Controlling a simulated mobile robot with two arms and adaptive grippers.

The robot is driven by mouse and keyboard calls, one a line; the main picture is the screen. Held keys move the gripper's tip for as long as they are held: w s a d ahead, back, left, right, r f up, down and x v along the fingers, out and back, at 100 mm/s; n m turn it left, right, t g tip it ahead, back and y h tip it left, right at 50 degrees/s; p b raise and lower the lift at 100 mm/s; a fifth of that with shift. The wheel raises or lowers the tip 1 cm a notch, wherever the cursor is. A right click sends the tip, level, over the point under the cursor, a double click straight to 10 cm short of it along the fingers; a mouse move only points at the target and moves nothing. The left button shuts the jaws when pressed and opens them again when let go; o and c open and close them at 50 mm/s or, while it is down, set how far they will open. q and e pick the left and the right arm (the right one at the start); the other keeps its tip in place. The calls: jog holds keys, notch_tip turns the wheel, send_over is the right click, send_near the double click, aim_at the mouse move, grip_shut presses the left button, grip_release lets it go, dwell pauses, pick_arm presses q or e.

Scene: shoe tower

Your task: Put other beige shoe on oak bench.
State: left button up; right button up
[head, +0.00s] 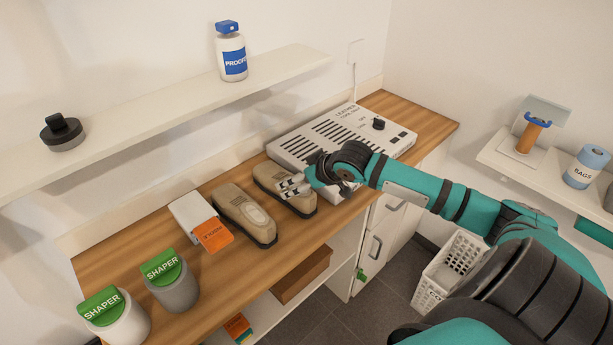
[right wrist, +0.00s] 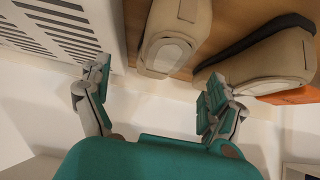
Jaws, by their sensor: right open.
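Two beige shoes with dark soles stand side by side on the oak bench (head: 345,198). The left beige shoe (head: 240,212) is fully visible; the right beige shoe (head: 272,178) is partly covered by my right gripper (head: 291,187). That gripper is open and empty over the right shoe. In the right wrist view its fingers (right wrist: 155,95) are spread, with the right shoe (right wrist: 178,35) ahead between them and the left shoe (right wrist: 262,62) beyond one finger. Contact with the shoe cannot be told. My left gripper is out of view.
A white grilled box (head: 325,140) stands close on the right of the shoes. A white box with an orange tag (head: 213,234) lies to their left, with shaper jars (head: 172,285) further left. A shelf (head: 150,105) runs above. A white basket (head: 446,270) stands on the floor.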

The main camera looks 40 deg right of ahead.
jog(key=shift+v, duration=1.7)
